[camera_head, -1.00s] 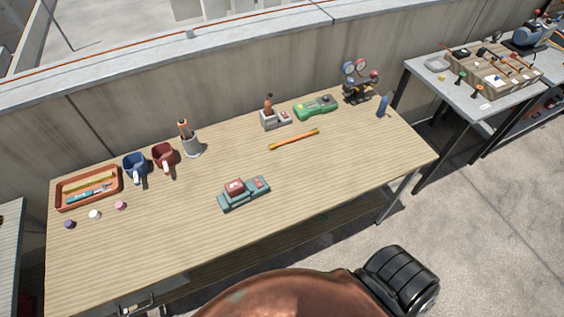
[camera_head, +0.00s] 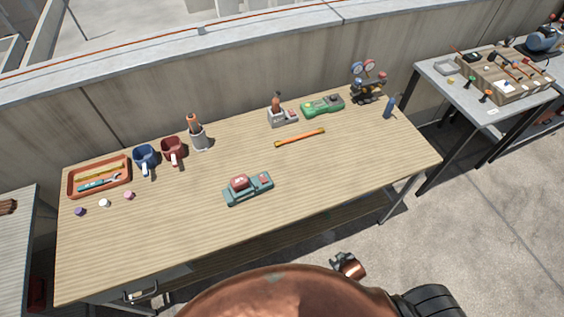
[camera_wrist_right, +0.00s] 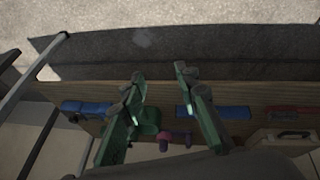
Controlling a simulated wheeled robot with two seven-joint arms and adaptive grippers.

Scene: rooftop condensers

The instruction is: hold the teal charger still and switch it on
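The teal charger (camera_head: 258,191) sits on the wooden table (camera_head: 200,235), near the middle of its front half. A red block sits on its left part and a smaller reddish patch shows on its right part. Neither gripper is near it in the head view. My right gripper (camera_wrist_right: 160,76) shows in the right wrist view with its two fingers apart and nothing between them. It is over a dim area with a wooden board and blue items, and the charger is not seen there. My left gripper is not in view.
Behind the charger lie an orange bar (camera_head: 300,137), a grey charger (camera_head: 284,119) and a green charger (camera_head: 322,106). Mugs (camera_head: 145,156), a holder (camera_head: 200,138) and an orange tray (camera_head: 99,193) stand left. Pressure gauges (camera_head: 367,84) stand back right. Table around the charger is clear.

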